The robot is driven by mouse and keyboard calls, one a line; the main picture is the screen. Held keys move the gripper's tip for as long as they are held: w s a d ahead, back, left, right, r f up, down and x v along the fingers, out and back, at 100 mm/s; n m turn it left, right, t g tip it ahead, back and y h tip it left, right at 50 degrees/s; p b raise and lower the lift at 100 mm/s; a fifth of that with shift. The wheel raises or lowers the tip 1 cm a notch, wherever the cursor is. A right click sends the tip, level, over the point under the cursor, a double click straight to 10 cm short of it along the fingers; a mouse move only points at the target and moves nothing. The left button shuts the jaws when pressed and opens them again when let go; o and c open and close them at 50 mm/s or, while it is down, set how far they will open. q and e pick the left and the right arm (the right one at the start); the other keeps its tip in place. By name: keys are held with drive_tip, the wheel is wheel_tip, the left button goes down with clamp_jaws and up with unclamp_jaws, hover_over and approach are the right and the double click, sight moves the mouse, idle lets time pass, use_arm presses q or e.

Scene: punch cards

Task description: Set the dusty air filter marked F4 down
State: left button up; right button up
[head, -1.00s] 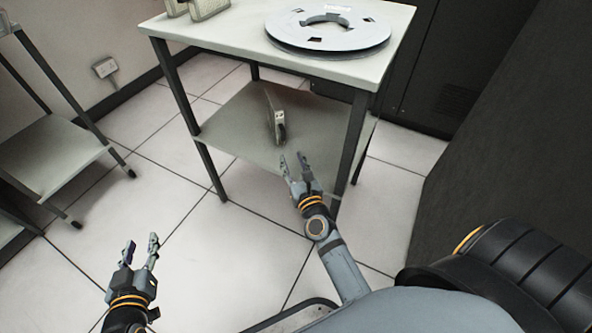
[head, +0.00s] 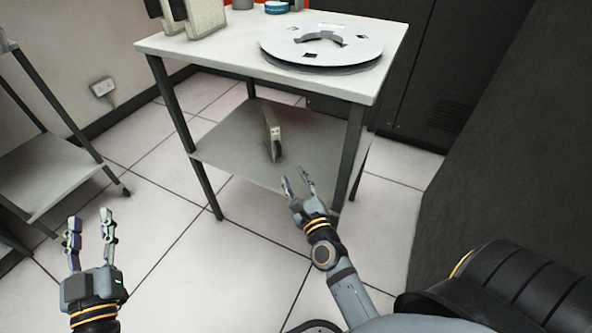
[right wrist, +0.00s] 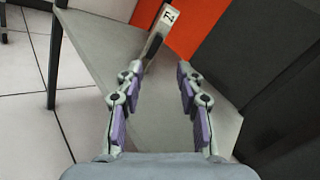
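The air filter (head: 271,133) stands upright on its edge on the lower shelf (head: 225,140) of the table, thin side towards me. Its F4 label (right wrist: 170,15) shows at the top of the right wrist view. My right gripper (head: 296,175) is open and empty, just in front of the filter and apart from it. In the right wrist view its spread fingers (right wrist: 157,90) have only shelf between them. My left gripper (head: 90,222) is open and empty over the floor, left of the table.
The tabletop (head: 220,62) carries a large grey reel (head: 322,45) and pale filter-like blocks (head: 205,15) at the back left. A table leg (head: 348,150) stands just right of my right gripper. Another shelf unit (head: 45,165) is at the left. Dark cabinets close off the right.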

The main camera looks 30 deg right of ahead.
drive_tip(key=s+r+n+t+y, duration=0.1)
drive_tip(key=r+n, duration=0.5)
drive_tip(key=n, duration=1)
drive_tip(key=s+r+n+t+y, duration=0.1)
drive_tip(key=r+n, duration=0.5)
drive_tip(key=n, duration=1)
drive_tip(key=shift+s+a+r+y, duration=0.25)
drive_tip(key=shift+s+y, duration=0.25)
drive_tip(key=shift+s, duration=0.25)
